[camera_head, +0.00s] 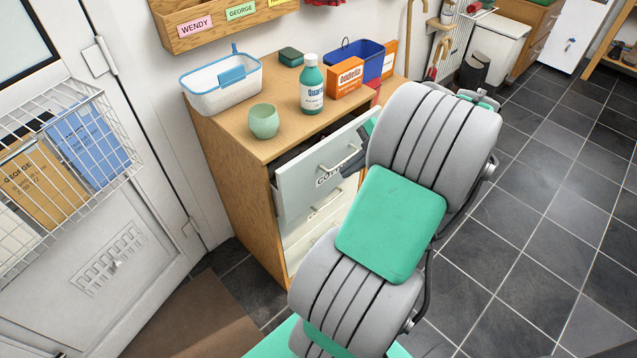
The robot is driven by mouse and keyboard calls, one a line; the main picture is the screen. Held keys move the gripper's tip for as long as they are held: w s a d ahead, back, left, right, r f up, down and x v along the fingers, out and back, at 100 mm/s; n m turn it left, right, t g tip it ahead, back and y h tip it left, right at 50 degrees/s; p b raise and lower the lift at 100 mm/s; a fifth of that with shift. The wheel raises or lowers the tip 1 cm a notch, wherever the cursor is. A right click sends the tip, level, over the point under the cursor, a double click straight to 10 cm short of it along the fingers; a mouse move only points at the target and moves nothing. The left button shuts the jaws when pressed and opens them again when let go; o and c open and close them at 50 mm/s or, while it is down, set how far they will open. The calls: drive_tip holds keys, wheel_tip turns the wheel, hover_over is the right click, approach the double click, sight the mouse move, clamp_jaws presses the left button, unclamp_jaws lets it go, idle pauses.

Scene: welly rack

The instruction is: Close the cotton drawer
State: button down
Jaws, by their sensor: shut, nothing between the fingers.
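The cotton drawer (310,178) is the top drawer of a wooden cabinet (229,184). It has a pale grey front with a partly covered label starting "CO". It stands partly open, with a dark gap showing behind its front at the upper left. My gripper (350,166) is shut and empty at the right part of the drawer front, close to the label. My arm hides the drawer's right end, and I cannot tell whether the fingers touch it.
On the cabinet top stand a green cup (264,122), a teal bottle (312,86), an orange box (346,78), a white-blue basket (222,86) and a blue bin (362,57). A lower drawer (309,213) sits below. The tiled floor at right is clear.

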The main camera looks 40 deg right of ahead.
drive_tip(key=b, duration=0.2)
approach(306, 188)
wheel_tip(306, 188, down, 4)
drive_tip(key=s+a, duration=0.2)
drive_tip(key=w, duration=0.4)
